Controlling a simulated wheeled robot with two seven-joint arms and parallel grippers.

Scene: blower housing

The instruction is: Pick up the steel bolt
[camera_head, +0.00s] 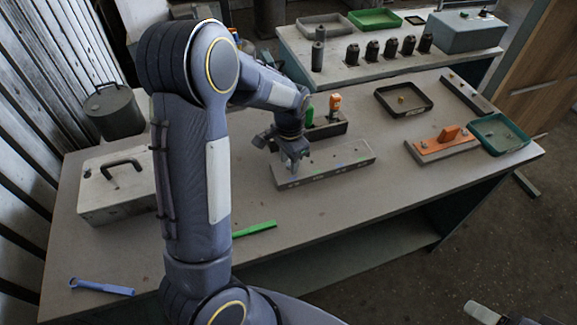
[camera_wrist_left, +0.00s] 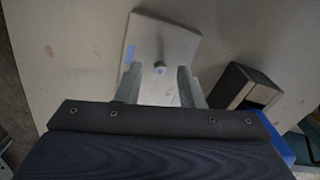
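A small grey upright piece that looks like the steel bolt (camera_wrist_left: 161,70) stands on a pale flat block (camera_wrist_left: 190,35) in the left wrist view. The block also shows near the middle of the table in the head view (camera_head: 340,166). My left gripper (camera_head: 293,166) points down over the left part of this block. In the wrist view its two fingers (camera_wrist_left: 160,86) are apart, one on each side of the bolt, with gaps showing. In the head view the gripper hides the bolt. At the bottom right, a pale piece (camera_head: 481,312) may be part of my right gripper.
Behind the block is a dark holder (camera_head: 325,128) with green- and orange-handled tools. An orange fixture (camera_head: 445,144), a dark tray (camera_head: 404,98) and a teal tray (camera_head: 500,133) lie right. A lidded box (camera_head: 116,185) and a green tool (camera_head: 254,229) are left and front.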

